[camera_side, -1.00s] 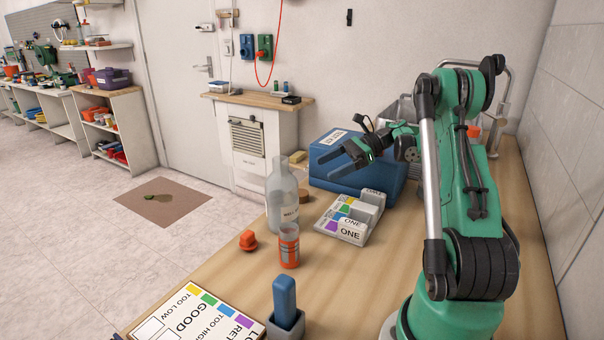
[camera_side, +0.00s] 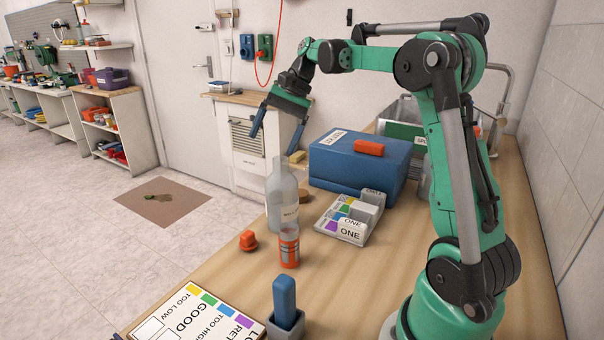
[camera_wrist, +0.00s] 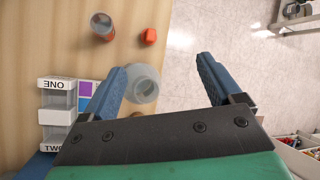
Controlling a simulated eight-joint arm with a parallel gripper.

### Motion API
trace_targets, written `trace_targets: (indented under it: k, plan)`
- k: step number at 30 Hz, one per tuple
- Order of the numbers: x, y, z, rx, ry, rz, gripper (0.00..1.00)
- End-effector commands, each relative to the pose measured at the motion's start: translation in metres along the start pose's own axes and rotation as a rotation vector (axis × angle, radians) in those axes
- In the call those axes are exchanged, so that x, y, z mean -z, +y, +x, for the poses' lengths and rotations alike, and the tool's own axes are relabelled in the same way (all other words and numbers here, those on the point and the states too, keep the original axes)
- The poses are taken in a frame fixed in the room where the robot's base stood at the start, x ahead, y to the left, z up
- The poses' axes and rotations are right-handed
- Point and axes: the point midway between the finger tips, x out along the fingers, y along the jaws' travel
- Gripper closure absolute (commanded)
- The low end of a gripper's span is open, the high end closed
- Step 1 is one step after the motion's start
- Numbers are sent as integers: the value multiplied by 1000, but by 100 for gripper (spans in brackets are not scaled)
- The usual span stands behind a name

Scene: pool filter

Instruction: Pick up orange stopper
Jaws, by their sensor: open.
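The orange stopper (camera_side: 248,240) lies on the wooden table near its left edge, left of the orange-labelled vial. It also shows in the wrist view (camera_wrist: 149,36), at the top, beyond my fingertips. My gripper (camera_side: 272,142) is open and empty, with blue fingers pointing down, well above the table and over the clear bottle (camera_side: 283,198). In the wrist view my gripper (camera_wrist: 163,75) has its fingers spread wide, with the bottle's top (camera_wrist: 143,83) showing beside the left finger. The stopper is apart from my gripper.
The vial (camera_side: 289,247) stands right of the stopper. A card stand (camera_side: 342,226), a blue case (camera_side: 345,175), a blue piece in a holder (camera_side: 284,322) and a colour chart (camera_side: 180,322) are on the table. The table in front of the stopper is clear.

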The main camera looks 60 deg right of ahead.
Motion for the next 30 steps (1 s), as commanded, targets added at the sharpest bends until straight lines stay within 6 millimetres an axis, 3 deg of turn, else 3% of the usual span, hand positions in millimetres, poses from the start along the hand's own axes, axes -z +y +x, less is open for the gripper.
trace_targets:
  k: [6,14,22,30]
  plan:
    - [-31,-31,20,-288,98,-574,15]
    - [-61,-59,27,-583,142,-1152,15]
    - [-36,-36,74,-570,142,-1125,15]
    - [-8,-10,136,-569,141,-1122,15]
